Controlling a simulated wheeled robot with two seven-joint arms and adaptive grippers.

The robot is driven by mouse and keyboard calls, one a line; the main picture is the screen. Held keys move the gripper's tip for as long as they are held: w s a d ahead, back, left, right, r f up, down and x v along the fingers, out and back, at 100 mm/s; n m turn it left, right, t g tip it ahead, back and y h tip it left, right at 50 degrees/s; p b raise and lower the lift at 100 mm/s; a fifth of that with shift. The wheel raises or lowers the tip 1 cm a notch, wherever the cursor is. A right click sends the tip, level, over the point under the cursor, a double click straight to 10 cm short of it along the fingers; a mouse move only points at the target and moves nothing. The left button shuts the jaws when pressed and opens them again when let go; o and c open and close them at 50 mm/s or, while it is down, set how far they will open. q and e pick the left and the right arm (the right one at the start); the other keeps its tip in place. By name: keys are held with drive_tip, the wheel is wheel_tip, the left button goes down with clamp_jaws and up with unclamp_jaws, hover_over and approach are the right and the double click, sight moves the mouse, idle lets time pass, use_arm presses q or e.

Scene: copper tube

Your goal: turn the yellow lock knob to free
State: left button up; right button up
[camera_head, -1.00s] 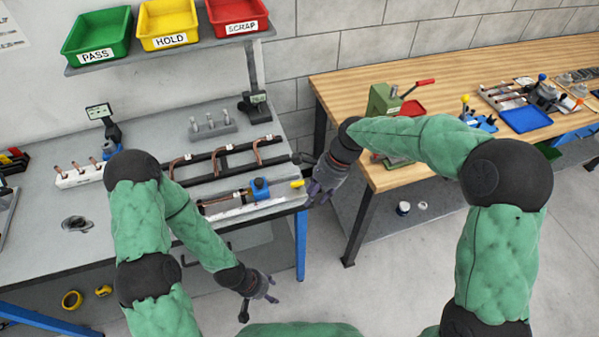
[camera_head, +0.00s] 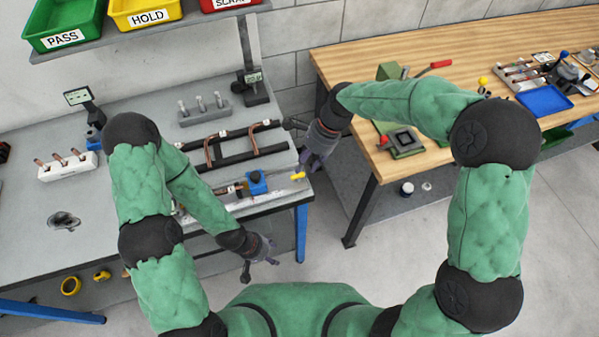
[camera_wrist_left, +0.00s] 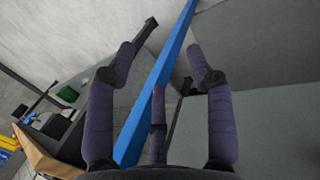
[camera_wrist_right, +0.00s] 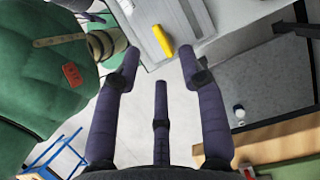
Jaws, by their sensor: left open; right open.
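The yellow lock knob (camera_head: 297,176) sits at the right end of a fixture with a blue block (camera_head: 257,182) near the bench's front right corner. In the right wrist view the knob (camera_wrist_right: 163,42) is a yellow bar just beyond and between the fingertips, apart from them. My right gripper (camera_head: 310,165) is open and empty beside the knob, at the bench's right edge; it also shows in the right wrist view (camera_wrist_right: 158,68). My left gripper (camera_head: 262,262) is open and empty, below and in front of the bench edge; it also shows in the left wrist view (camera_wrist_left: 160,62).
A black rack with copper tubes (camera_head: 222,147) lies behind the fixture. A white block with copper pieces (camera_head: 68,165) stands at left. A wooden bench (camera_head: 345,62) with a green press stands right, across a gap. Bins (camera_head: 145,14) hang on a shelf above.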

sight(299, 175)
drive_tip(key=shift+b+x, duration=0.45)
drive_tip(key=shift+x, duration=2.15)
drive_tip(key=shift+c, duration=0.3)
clamp_jaws()
